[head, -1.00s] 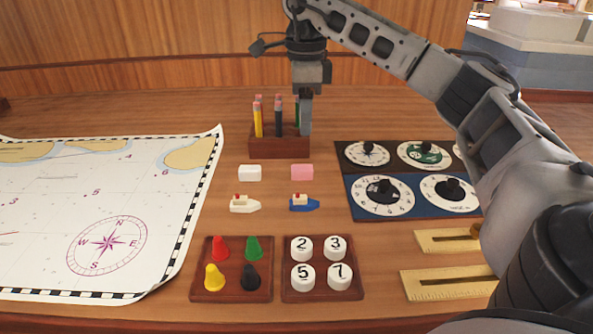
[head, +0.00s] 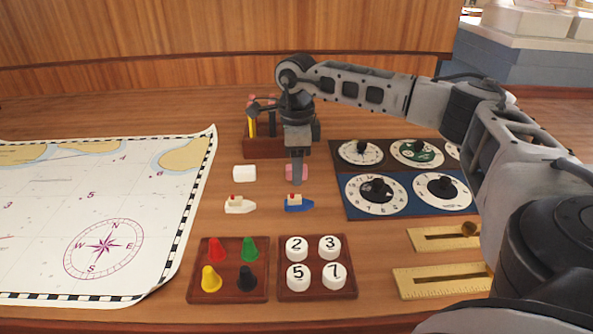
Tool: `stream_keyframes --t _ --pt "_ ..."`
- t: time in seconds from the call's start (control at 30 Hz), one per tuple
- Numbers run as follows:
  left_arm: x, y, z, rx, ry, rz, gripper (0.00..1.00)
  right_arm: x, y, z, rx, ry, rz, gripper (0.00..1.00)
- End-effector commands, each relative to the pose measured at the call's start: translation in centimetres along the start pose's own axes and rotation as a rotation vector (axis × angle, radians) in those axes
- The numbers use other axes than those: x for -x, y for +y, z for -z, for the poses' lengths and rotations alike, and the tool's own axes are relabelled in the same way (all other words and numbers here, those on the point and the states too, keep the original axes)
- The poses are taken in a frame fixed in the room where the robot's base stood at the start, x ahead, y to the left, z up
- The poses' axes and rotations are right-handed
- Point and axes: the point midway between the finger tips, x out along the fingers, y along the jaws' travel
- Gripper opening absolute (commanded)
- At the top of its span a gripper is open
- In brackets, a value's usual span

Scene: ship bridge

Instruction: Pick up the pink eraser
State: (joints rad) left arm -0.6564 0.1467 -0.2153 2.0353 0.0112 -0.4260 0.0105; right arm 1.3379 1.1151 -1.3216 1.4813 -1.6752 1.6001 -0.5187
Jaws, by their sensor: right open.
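The pink eraser (head: 304,172) lies on the wooden table, just behind the small blue boat and to the right of the white eraser (head: 245,173). My right gripper (head: 297,180) points down over it, and its finger hides the middle of the eraser, so pink shows on both sides. The right gripper is open; whether its fingers touch the eraser cannot be told. My left gripper is not in view.
A white boat (head: 239,205) and blue boat (head: 299,203) lie in front. Dial boards (head: 408,207) are to the right, a chart (head: 60,215) to the left. Peg and number trays (head: 318,296) are nearer.

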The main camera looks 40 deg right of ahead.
Motion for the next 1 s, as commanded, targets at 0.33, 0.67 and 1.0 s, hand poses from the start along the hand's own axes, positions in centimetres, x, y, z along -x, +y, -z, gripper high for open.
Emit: stream_keyframes --t 0.33,0.67,1.0 --pt "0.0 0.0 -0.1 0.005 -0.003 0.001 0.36 0.0 0.0 0.0 -0.001 0.001 0.0 0.01" --pt "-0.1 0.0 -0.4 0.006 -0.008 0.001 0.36 0.4 0.0 0.0 0.0 0.0 0.001 0.01" --pt "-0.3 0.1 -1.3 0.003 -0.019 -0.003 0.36 4.8 1.0 -1.3 0.007 -0.004 0.004 0.01"
